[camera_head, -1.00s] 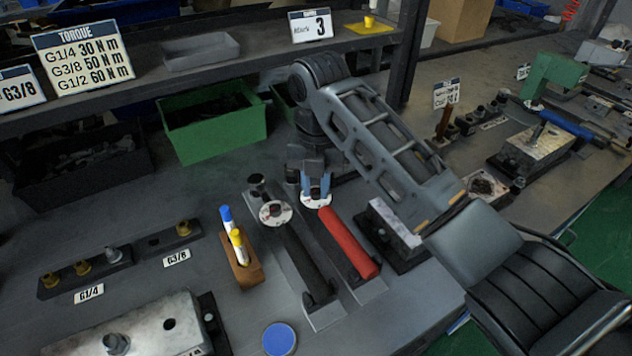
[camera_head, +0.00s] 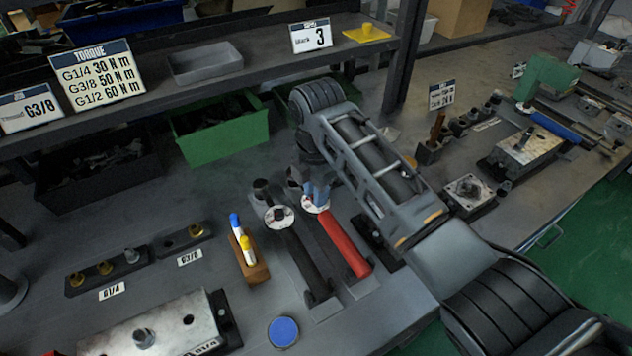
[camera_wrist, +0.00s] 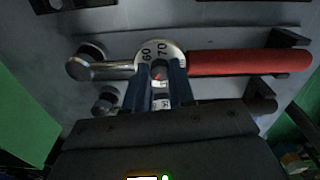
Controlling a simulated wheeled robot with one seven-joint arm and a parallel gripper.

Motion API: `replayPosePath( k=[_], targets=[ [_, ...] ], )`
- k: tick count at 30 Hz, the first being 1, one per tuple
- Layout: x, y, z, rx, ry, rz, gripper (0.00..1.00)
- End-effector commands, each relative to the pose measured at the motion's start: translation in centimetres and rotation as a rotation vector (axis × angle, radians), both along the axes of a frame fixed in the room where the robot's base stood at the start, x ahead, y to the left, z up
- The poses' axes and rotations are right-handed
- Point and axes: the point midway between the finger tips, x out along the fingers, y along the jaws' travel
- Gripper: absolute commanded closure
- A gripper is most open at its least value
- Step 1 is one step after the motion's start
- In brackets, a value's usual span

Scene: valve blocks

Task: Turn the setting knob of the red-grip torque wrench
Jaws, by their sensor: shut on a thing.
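The red-grip torque wrench (camera_head: 344,245) lies on a grey holder on the bench, its grip towards the front. In the wrist view its red grip (camera_wrist: 240,63) points right and its metal head (camera_wrist: 90,69) points left. Its white dial (camera_wrist: 161,47) shows the numbers 60 and 70. My gripper (camera_head: 319,198) is at the dial, its blue fingers (camera_wrist: 162,80) shut on the setting knob, which they largely hide. A black-grip torque wrench (camera_head: 305,262) with its own white dial (camera_head: 279,217) lies parallel on the left.
A wooden block (camera_head: 252,268) with a blue and a yellow marker stands left of the wrenches. A blue disc (camera_head: 282,331) lies in front. A torque sign (camera_head: 97,75) lists G1/4 30, G3/8 50 and G1/2 60 Nm. A valve block (camera_head: 150,330) is front left.

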Motion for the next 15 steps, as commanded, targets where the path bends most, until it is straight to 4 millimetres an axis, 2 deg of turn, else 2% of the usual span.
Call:
replayPosePath(
  k=[15],
  targets=[
    [-0.05,0.06,0.21,0.001,0.0,-0.488,1.0]
  ],
)
